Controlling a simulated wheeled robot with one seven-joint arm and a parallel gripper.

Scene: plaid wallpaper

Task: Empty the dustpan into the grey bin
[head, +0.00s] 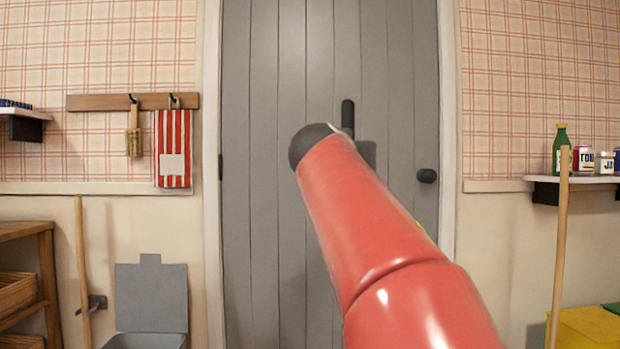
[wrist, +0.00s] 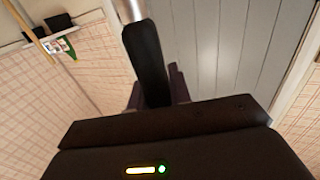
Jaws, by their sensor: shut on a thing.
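The grey bin (head: 151,297) is at the lower left of the head view, with its lid raised and its lower part cut off by the frame. In the wrist view my gripper (wrist: 157,92) is shut around a black handle (wrist: 145,48) with a silver part beyond it. This looks like the dustpan's handle. A black upright piece of it also shows past my arm in the head view (head: 347,113). The pan and any contents are out of sight. My gripper is mostly hidden behind my red arm in the head view, in front of the door and right of the bin.
A grey door (head: 262,200) fills the middle. A broom handle (head: 82,265) leans near the bin, with a wooden shelf unit (head: 47,270) at far left. At right are a pole (head: 560,240), a wall shelf (head: 590,180) with jars and a bottle, and a yellow container (head: 585,328).

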